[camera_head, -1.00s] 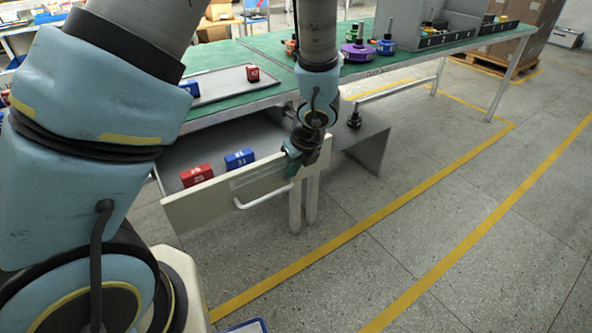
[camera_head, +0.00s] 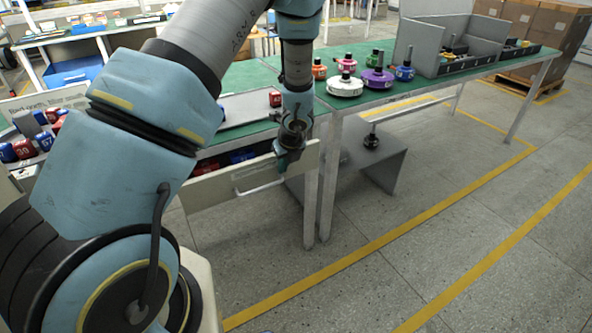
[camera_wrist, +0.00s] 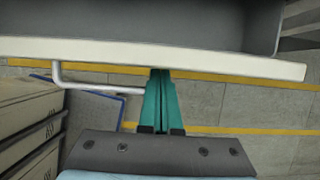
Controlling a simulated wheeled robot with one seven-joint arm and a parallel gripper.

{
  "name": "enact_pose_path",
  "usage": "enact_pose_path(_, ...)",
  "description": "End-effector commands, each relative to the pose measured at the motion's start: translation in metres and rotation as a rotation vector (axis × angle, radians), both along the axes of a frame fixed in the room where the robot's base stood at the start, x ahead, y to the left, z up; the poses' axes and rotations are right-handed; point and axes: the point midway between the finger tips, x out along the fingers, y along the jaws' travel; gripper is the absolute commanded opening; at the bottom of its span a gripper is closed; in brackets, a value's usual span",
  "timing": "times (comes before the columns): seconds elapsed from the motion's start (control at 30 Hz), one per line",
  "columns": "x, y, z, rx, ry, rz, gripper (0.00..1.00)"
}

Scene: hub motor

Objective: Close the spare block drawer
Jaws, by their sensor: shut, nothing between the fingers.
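The spare block drawer (camera_head: 215,190) has a cream front panel with a silver bar handle (camera_head: 262,188). It stands partly open under the green-topped table, with red and blue blocks visible inside behind the panel. In the wrist view, the drawer's front edge (camera_wrist: 215,60) runs across the picture, its grey inside is above it and the handle (camera_wrist: 100,86) is to the left. My gripper (camera_head: 285,160) is at the panel, right of the handle. Its green fingers (camera_wrist: 157,90) are together and empty, with tips at the panel's front edge; whether they touch is hard to tell.
The table (camera_head: 255,73) stands above the drawer, with its leg (camera_head: 328,185) close to the right. Colourful hub parts, such as a purple one (camera_head: 377,78), stand on top. A grey sheet-like stand (camera_head: 385,165) is on the floor at right. The floor further right is clear.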

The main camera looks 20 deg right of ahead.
Motion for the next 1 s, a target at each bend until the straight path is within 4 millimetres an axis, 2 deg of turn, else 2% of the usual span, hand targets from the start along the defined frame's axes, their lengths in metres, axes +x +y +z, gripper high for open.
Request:
enact_pose_path(0.03,0.013,0.004,0.007,0.001,0.001,0.005,0.00)
enact_pose_path(0.2,0.046,0.010,0.007,0.000,0.001,0.003,0.00)
enact_pose_path(0.4,0.071,0.014,0.004,0.001,0.000,0.001,0.00)
enact_pose_path(0.6,0.081,0.015,0.001,0.000,0.000,0.000,0.00)
enact_pose_path(1.0,0.085,0.017,0.001,0.001,-0.004,0.001,0.00)
